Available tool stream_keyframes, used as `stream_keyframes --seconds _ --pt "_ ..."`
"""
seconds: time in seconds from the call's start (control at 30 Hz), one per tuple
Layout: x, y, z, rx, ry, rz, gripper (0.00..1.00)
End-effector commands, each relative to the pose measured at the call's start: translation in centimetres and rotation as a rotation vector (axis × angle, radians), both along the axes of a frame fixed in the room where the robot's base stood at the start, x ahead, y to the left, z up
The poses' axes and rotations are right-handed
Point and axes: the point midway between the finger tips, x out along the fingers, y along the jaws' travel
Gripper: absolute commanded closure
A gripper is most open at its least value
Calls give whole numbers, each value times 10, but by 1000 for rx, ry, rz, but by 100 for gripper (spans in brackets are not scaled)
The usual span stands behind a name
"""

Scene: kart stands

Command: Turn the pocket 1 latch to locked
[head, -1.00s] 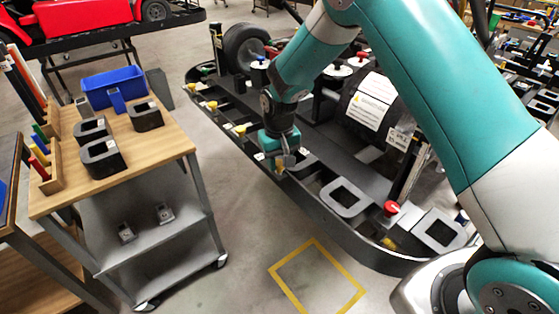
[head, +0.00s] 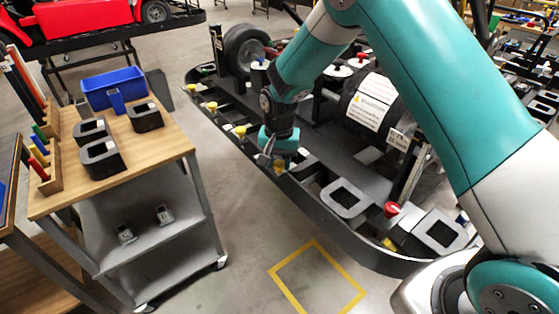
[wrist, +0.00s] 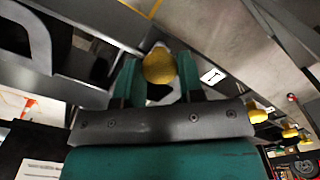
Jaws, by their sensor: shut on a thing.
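A yellow latch knob (wrist: 158,66) stands on the dark rail of the kart stand. A white label with a "1" (wrist: 212,76) is beside it on the rail. My gripper (wrist: 160,82) has its two teal fingers on either side of the knob and is shut on it. In the head view my gripper (head: 277,165) points down at the near rail of the kart stand (head: 330,225). The knob is mostly hidden by the fingers there, and I cannot tell the latch's exact angle.
More yellow knobs (head: 239,131) line the same rail. A red knob (head: 391,209) and grey square frames (head: 345,198) are to the right. A wooden-topped cart (head: 165,148) with a blue bin (head: 113,86) stands left. The floor between, with a yellow outline (head: 318,277), is clear.

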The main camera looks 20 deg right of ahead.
Motion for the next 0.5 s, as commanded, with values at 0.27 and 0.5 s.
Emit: stream_keyframes --seconds 0.27,0.5 --pt "1 0 1 0 -4 -5 88" --pt "1 0 1 0 -4 -3 39"
